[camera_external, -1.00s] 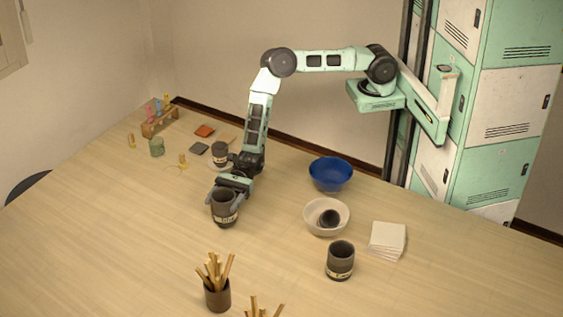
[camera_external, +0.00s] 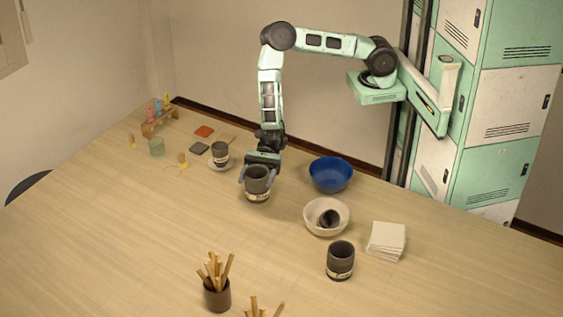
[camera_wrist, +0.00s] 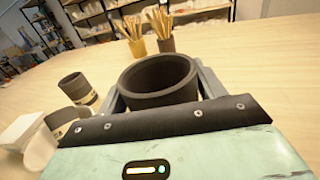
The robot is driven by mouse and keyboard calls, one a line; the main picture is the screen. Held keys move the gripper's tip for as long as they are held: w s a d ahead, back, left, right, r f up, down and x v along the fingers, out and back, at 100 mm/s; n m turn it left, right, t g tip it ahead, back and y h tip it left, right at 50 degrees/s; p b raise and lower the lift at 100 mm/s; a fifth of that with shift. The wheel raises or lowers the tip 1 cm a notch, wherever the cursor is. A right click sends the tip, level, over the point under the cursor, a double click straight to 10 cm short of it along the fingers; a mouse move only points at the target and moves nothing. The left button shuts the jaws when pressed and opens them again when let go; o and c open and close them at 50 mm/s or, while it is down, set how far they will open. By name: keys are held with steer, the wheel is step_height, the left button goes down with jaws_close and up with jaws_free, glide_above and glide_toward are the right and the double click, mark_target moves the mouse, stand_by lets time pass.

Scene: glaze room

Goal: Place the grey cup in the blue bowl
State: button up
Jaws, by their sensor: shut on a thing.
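A dark grey cup (camera_external: 257,184) with a pale band is held upright in my gripper (camera_external: 258,170), which is shut on it. The cup appears raised above the table, left of the blue bowl. In the wrist view the held cup (camera_wrist: 158,78) shows its open rim between the fingers. The blue bowl (camera_external: 331,174) stands on the table to the right of my gripper, and looks empty. It is not seen in the wrist view.
Similar dark cups stand on a saucer (camera_external: 220,167), tilted in a white bowl (camera_external: 313,224), and alone (camera_external: 340,261) at the front. White tiles (camera_external: 387,240) lie at right. A brush pot (camera_external: 217,296) stands in front.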

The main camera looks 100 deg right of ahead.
steer(key=s+d+r+n+g+p, duration=0.1)
steer(key=s+d+r+p, duration=0.25)
steer(key=s, duration=0.55)
steer(key=s+d+r+n+g+y+p, duration=0.15)
steer(key=s+r+p, duration=0.35)
steer(key=s, duration=0.5)
steer(key=s+d+r+g+p, duration=0.1)
steer(key=s+d+r+p, duration=0.25)
steer(key=s, duration=0.55)
step_height(320, 180, down, 9)
steer(key=b, duration=0.6)
steer(key=shift+b, duration=0.35)
steer(key=shift+f, duration=0.1)
steer(key=shift+f+b, duration=0.35)
steer(key=shift+f, duration=0.15)
steer(key=shift+f, duration=0.1)
steer(key=o, duration=1.1)
steer(key=shift+o, duration=0.2)
